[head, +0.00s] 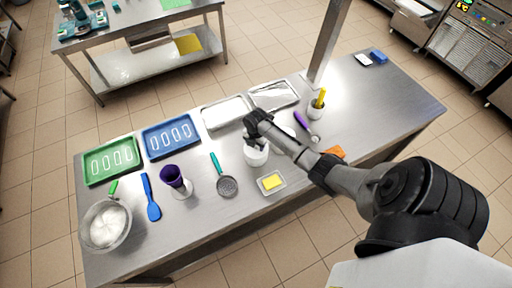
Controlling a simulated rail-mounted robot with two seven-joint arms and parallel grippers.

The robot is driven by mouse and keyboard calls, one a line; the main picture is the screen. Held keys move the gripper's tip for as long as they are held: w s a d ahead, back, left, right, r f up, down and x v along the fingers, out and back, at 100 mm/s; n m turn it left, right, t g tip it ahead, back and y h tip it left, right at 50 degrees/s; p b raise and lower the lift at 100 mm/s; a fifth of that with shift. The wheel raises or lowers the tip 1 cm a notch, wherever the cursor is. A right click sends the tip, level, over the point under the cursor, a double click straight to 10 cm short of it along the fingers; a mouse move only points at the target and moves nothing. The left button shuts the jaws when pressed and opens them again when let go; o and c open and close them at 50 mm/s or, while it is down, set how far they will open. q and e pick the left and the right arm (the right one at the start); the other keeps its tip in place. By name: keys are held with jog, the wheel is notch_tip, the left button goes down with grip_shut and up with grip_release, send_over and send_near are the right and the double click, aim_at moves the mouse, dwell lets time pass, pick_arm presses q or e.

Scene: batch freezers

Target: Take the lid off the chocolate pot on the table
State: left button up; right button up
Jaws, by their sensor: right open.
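A white pot (256,156), which looks like the chocolate pot, stands near the middle of the steel table (338,120). My right gripper (250,136) is open at the pot's top, and my right arm reaches in from the right. The gripper hides much of the pot's top, so I cannot tell how the lid sits or whether the fingers touch it. A pale round thing (289,131) shows partly behind my arm; I cannot tell what it is. My left gripper is not in view.
A slotted ladle (227,186) and a small dish with a yellow block (271,182) are close to the pot. Metal trays (226,112) lie behind it. The table's right end is mostly clear.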

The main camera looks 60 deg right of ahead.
jog(key=shift+f, duration=0.5)
jog(key=shift+c, duration=0.3)
jog(key=c, duration=0.9)
jog(key=shift+c, duration=0.2)
jog(key=shift+r, duration=0.2)
